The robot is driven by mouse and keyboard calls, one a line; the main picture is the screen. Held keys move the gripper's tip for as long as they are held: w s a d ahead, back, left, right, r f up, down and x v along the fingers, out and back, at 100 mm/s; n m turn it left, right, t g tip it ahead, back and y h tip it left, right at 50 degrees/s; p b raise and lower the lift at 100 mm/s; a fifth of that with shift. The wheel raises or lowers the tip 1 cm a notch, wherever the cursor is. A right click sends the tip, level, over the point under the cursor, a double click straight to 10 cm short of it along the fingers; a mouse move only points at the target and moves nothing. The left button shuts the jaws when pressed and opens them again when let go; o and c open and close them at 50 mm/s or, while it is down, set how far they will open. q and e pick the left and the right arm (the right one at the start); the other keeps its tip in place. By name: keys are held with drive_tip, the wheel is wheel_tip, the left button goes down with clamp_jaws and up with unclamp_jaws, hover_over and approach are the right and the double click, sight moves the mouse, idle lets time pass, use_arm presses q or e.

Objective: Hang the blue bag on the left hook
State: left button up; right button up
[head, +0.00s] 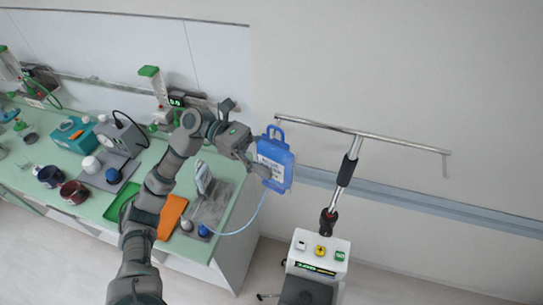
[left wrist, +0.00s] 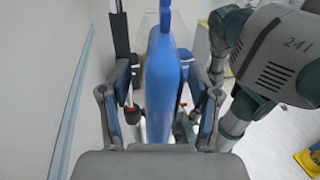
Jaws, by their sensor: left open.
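The blue bag (head: 278,162), with a white label and a loop handle on top, is upright at the left end of the metal crossbar. Its handle is at the left hook (head: 277,118); I cannot tell for sure whether the hook passes through it. My left gripper (head: 262,165) is at the bag's left side. In the left wrist view the bag (left wrist: 162,85) stands edge-on between the fingers of my open left gripper (left wrist: 162,108), with a gap visible on both sides. My right gripper is not in view.
The crossbar (head: 365,137) tops a pole on a white wheeled unit (head: 318,252); its right hook (head: 446,168) is empty. A thin tube (head: 250,222) runs from the bag toward the green counter (head: 225,240), which holds several devices and cups. Wall rail (head: 410,200) behind.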

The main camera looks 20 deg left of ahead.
use_arm(q)
drive_tip(key=v, duration=1.2)
drive_tip(key=s+d+f+m+t+y, duration=0.2)
drive_tip(key=d+f+m+y, duration=0.15)
drive_tip(key=f, duration=0.95)
drive_tip(key=s+d+f+m+t+y, duration=0.2)
drive_tip(key=d+f+m, duration=0.15)
drive_tip(key=f, duration=0.95)
drive_tip(key=s+d+f+m+t+y, duration=0.2)
drive_tip(key=d+f, duration=0.2)
drive_tip(key=f, duration=0.8)
drive_tip(key=s+a+f+m+t+y, duration=0.3)
drive_tip(key=s+a+f+m+y, duration=0.65)
drive_tip(key=s, duration=0.45)
wheel_tip(320, 180, down, 30)
drive_tip(key=s+n+g+b, duration=0.2)
drive_tip(key=s+a+f+b, duration=0.2)
drive_tip(key=s+a+f, duration=0.1)
drive_tip(key=s+f, duration=1.4)
drive_tip(key=shift+g, duration=0.4)
